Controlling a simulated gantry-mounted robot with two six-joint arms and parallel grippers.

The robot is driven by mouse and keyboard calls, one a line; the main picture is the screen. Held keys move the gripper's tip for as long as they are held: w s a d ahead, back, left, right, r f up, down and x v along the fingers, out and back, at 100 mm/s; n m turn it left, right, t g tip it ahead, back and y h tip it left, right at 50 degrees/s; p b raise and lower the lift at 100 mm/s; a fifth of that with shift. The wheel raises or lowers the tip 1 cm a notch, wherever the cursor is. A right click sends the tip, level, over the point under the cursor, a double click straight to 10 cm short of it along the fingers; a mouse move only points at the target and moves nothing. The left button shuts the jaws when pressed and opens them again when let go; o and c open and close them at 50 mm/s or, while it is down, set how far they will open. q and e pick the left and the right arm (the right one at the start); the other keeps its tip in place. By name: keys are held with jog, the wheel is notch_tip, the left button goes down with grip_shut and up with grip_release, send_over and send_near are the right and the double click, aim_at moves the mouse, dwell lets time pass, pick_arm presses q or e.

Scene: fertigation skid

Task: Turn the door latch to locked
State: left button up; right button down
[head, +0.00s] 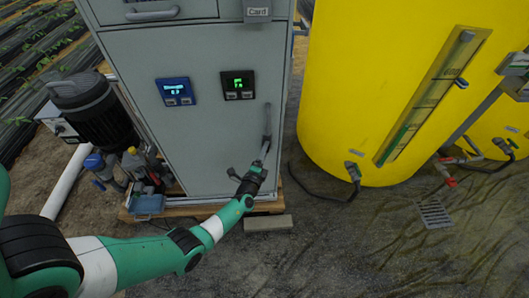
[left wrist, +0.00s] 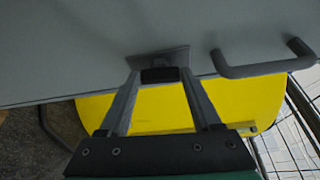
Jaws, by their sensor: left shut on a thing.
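The grey cabinet door (head: 222,140) faces me in the head view. My left gripper (head: 259,163) reaches the door's lower right part, just below the bar handle. In the left wrist view the two fingertips (left wrist: 161,76) are shut on the door latch (left wrist: 160,75), a small dark knob on a grey plate against the door. In the head view the latch is mostly hidden by the gripper, and I cannot read its setting. My right gripper is not in view.
The bar handle (head: 267,120) is close to the latch and also shows in the left wrist view (left wrist: 265,69). Two small displays (head: 238,85) sit on the door. A large yellow tank (head: 345,90) stands to the right. A pump and valves crowd the left.

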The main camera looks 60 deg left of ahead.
pick_arm(q)
jog(key=shift+f+n, duration=0.2)
jog(key=shift+n, duration=0.3)
jog(key=o, duration=1.4)
jog(key=shift+r, duration=0.1)
jog(key=p+v, duration=0.2)
jog(key=v, duration=0.3)
jog(key=p+v, duration=0.2)
jog(key=v, duration=0.4)
jog(key=shift+s+d+f, duration=0.2)
jog(key=shift+s+f, duration=0.05)
jog(key=shift+f, duration=0.05)
